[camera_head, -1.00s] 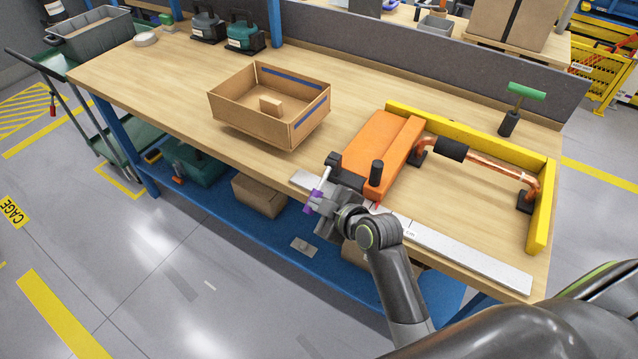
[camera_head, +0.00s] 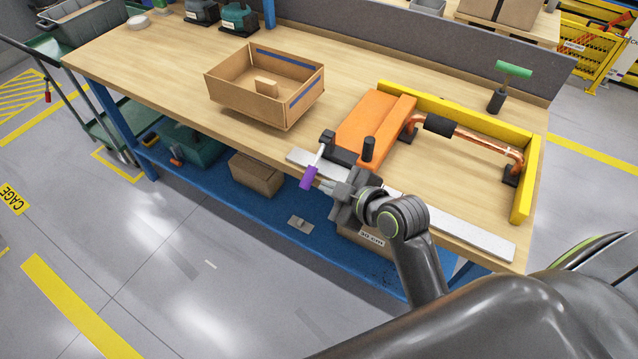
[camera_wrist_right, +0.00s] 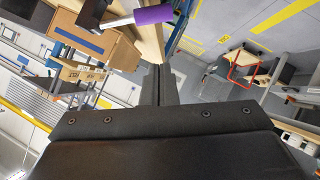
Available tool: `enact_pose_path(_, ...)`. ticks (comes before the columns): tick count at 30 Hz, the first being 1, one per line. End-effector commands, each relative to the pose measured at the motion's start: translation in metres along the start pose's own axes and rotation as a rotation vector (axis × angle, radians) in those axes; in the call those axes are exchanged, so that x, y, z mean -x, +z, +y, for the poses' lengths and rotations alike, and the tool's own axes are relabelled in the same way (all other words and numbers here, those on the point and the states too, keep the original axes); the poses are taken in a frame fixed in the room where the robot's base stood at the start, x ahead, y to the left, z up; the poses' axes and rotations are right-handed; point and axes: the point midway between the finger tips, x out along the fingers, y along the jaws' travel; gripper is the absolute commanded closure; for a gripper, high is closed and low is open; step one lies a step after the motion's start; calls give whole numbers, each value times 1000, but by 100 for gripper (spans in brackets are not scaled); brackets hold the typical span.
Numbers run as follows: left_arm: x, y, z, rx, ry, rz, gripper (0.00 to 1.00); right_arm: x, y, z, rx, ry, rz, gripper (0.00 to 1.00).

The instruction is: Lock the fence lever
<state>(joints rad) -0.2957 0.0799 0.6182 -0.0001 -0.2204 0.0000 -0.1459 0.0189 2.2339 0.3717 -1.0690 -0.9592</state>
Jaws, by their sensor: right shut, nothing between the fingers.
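The fence lever has a purple grip (camera_head: 309,178) on a metal rod that runs up to a black pivot (camera_head: 327,141) by the orange fence block (camera_head: 365,128). The lever sticks out over the table's front edge, tilted downward in the head view. My right gripper (camera_head: 324,185) is shut and empty, just right of the purple grip. In the right wrist view the closed fingers (camera_wrist_right: 158,82) point toward the table edge, and the purple grip (camera_wrist_right: 154,15) is above them, apart from them. My left gripper is not in view.
A metal ruler strip (camera_head: 455,228) runs along the front edge. A black knob (camera_head: 368,148) stands on the orange block. A copper pipe (camera_head: 480,140) lies inside the yellow fence (camera_head: 522,190). An open cardboard box (camera_head: 237,103) stands to the left. The floor in front is clear.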

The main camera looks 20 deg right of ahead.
Motion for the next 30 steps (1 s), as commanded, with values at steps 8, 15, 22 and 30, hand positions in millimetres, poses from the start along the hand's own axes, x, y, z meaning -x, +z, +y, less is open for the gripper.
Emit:
enact_pose_path(8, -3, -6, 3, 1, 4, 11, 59, 24, 0, -1, 0, 0, 0, 100)
enact_pose_path(15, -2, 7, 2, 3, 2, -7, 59, 26, 0, -1, 0, -1, 0, 100)
enact_pose_path(22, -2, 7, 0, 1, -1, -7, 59, 26, 0, -1, 0, 0, 0, 100)
enact_pose_path(30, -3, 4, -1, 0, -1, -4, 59, 14, 16, -6, -39, -9, -32, 100)
